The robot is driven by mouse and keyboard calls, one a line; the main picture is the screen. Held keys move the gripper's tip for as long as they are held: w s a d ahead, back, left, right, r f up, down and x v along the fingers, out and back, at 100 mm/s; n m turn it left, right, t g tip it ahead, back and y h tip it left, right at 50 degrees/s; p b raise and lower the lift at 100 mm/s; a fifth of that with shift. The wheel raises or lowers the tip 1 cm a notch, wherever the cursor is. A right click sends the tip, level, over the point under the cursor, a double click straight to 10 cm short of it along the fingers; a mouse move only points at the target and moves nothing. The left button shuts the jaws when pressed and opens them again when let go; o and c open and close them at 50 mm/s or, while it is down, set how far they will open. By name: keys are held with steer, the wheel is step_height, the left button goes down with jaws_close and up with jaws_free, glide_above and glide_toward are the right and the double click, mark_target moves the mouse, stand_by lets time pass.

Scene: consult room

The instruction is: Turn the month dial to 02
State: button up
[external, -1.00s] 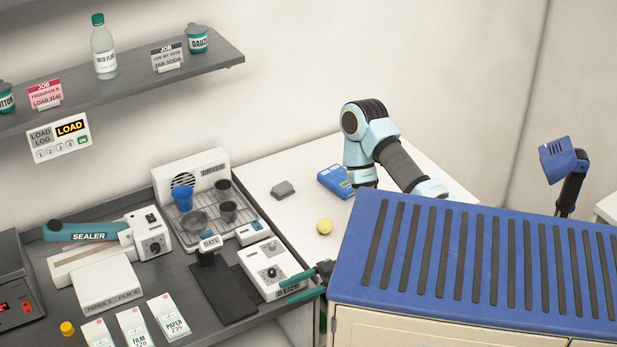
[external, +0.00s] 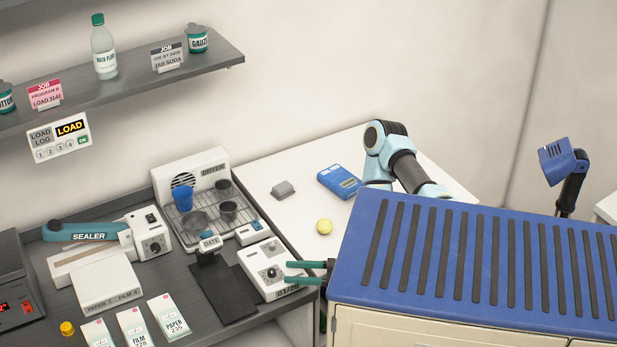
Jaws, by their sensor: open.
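The date unit (external: 258,281) is a white box on the grey counter, with a small dark dial (external: 271,272) on its top and a dark readout (external: 289,291) on its front edge. The readout's digits are too small to read surely. My gripper (external: 288,273) has green fingers, spread open and empty. It reaches in from the right over the right side of the date unit, with its fingertips just right of the dial. I cannot tell whether a finger touches the unit.
A black mat (external: 229,292) and a DATE stamp (external: 210,243) lie left of the unit. The dryer (external: 207,165) with cups stands behind. A blue ribbed top (external: 440,255) fills the right.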

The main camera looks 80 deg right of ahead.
mark_target(276, 272)
steer(key=shift+w+a, duration=0.25)
steer(key=shift+w, duration=0.75)
steer(key=shift+w+a, duration=0.2)
steer(key=shift+w, duration=0.75)
steer(key=shift+c, duration=0.2)
jaws_close()
